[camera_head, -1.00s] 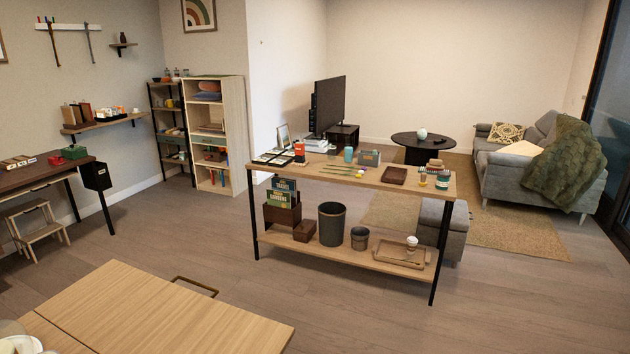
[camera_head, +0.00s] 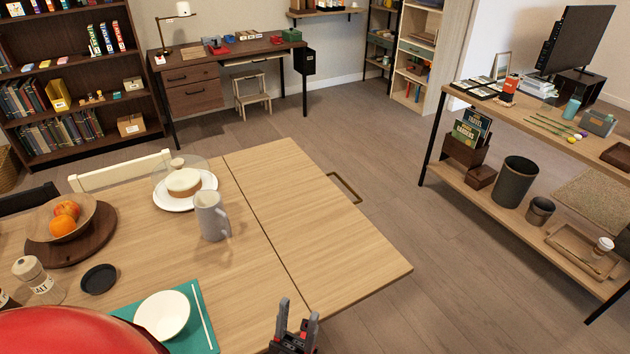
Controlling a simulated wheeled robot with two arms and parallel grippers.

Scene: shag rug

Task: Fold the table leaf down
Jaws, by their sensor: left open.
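The wooden table (camera_head: 130,255) stands in front of me. Its leaf (camera_head: 318,220) is up and level with the main top, with a dark seam between them. A brown metal loop (camera_head: 345,188) sticks out beyond the leaf's far right edge. My left gripper (camera_head: 298,310) is at the bottom of the head view by the table's near edge, close to the seam. Its two fingers point up and stand apart, with nothing between them. It looks clear of the loop. My right gripper is not in view.
The leaf's top is bare. On the main top are a grey pitcher (camera_head: 211,216), a cake on a plate (camera_head: 184,186), a fruit bowl (camera_head: 62,222) and a white bowl (camera_head: 162,315) on a teal mat. A console shelf (camera_head: 540,125) stands right, with open floor between.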

